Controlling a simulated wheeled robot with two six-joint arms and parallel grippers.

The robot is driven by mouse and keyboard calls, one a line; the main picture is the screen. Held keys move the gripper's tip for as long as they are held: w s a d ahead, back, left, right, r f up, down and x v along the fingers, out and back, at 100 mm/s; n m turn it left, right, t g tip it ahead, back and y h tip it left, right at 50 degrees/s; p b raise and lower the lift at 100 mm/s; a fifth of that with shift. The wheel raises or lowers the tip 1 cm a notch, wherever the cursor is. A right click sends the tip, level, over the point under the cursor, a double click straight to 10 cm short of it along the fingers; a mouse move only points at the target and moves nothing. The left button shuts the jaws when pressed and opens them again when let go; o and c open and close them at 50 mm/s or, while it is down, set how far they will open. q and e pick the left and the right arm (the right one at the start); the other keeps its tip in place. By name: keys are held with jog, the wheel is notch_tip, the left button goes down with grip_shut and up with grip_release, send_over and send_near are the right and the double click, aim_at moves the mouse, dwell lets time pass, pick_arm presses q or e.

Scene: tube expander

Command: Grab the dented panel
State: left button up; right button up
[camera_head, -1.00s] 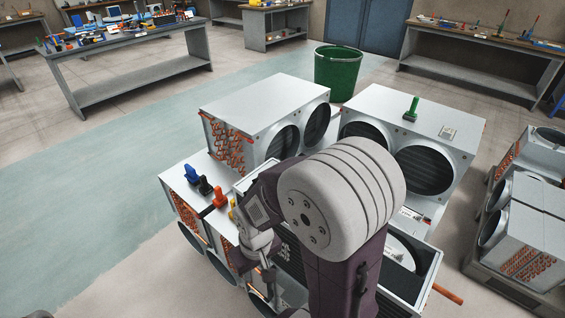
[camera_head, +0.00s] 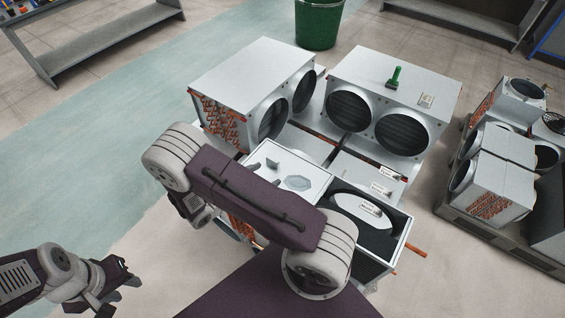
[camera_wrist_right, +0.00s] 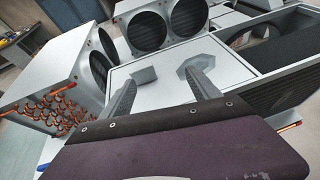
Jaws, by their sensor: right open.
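A pale flat panel (camera_head: 318,168), which I take to be the dented panel, lies on top of the front unit in the head view. It carries a grey octagonal patch (camera_head: 297,183) and a small raised block. In the right wrist view the panel (camera_wrist_right: 165,55) lies ahead of my right gripper (camera_wrist_right: 160,80), whose two grey fingers are spread apart with nothing between them. I cannot tell whether they touch the panel. In the head view my right arm hides most of that gripper. My left gripper (camera_head: 122,284) hangs over the floor at lower left, away from the units; its opening is unclear.
An open dark box (camera_head: 397,225) adjoins the panel on the right. More units (camera_head: 500,165) stand far right. A green bin (camera_head: 318,22) is behind.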

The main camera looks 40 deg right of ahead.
aim_at(271, 162)
jog(key=shift+w+a+n+t+h, duration=0.15)
jog(key=shift+w+a+n+t, duration=0.1)
jog(key=shift+w+n+t, duration=0.25)
jog(key=shift+w+a+n+t+h, duration=0.15)
jog(key=shift+w+a+n+t, duration=0.1)
jog(key=shift+w+n+t, duration=0.25)
jog(key=p+x, duration=0.2)
jog(key=x, duration=0.2)
jog(key=shift+w+f, duration=0.1)
jog(key=shift+w, duration=0.05)
jog(key=shift+d, duration=0.3)
jog(key=p+x, duration=0.2)
jog(key=x, duration=0.2)
jog(key=shift+f, duration=0.1)
jog(key=shift+w+d+f, duration=0.25)
jog(key=shift+d+f, duration=0.05)
jog(key=shift+a+r, duration=0.1)
jog(key=c, duration=1.4)
grip_shut()
